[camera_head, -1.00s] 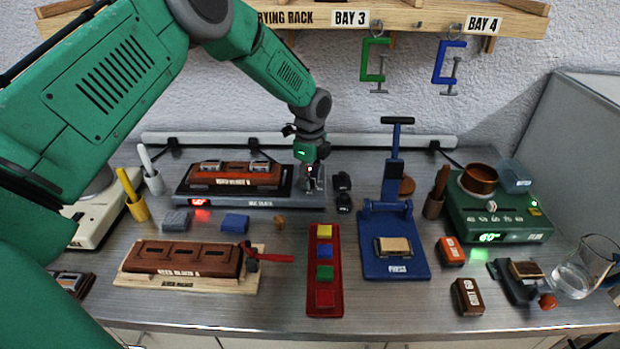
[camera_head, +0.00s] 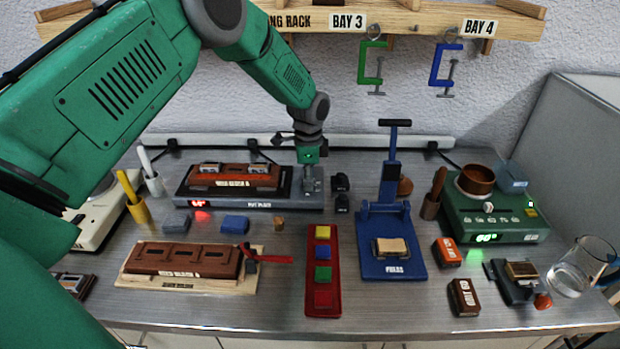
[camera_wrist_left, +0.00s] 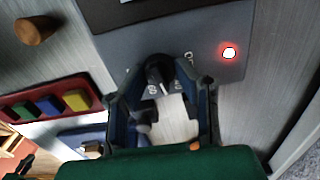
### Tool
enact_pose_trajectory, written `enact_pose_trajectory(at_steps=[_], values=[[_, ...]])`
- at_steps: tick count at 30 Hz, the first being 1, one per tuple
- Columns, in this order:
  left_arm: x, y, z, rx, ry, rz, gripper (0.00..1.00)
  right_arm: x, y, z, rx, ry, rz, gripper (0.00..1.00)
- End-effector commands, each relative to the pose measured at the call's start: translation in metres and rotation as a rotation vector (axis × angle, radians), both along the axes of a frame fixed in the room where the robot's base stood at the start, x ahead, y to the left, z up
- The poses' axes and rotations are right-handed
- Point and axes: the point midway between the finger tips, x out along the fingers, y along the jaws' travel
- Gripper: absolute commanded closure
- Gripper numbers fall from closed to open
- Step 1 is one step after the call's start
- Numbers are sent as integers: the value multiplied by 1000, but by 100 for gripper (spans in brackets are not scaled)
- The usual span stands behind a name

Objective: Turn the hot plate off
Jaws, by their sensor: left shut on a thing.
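The hot plate (camera_head: 250,204) is a dark grey, flat unit at the back left, with a brown mould block (camera_head: 238,177) on it. A red display (camera_head: 201,203) glows on its front. My left gripper (camera_head: 311,186) is at the plate's right end, pointing down. In the left wrist view, its fingers (camera_wrist_left: 163,85) are closed around a small dark knob (camera_wrist_left: 160,74) on the grey panel, with partly hidden white lettering beside it. A round red lamp (camera_wrist_left: 229,53) is lit on that panel. The knob is mostly hidden by the fingers. My right gripper is not in view.
A blue press (camera_head: 395,262) and a red tray (camera_head: 323,300) with coloured blocks stand in front and to the right. Small dark items (camera_head: 341,183) lie just right of the gripper. A green unit (camera_head: 495,222) with a green display and a glass beaker (camera_head: 583,265) are far right.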

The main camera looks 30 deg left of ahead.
Motion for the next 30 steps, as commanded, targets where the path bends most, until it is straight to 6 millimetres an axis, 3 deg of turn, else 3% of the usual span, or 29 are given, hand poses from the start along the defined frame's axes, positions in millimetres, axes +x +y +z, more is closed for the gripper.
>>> enact_pose_trajectory(at_steps=[30], values=[[-2, 0, -2, 3, 0, 965, 100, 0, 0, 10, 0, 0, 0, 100]])
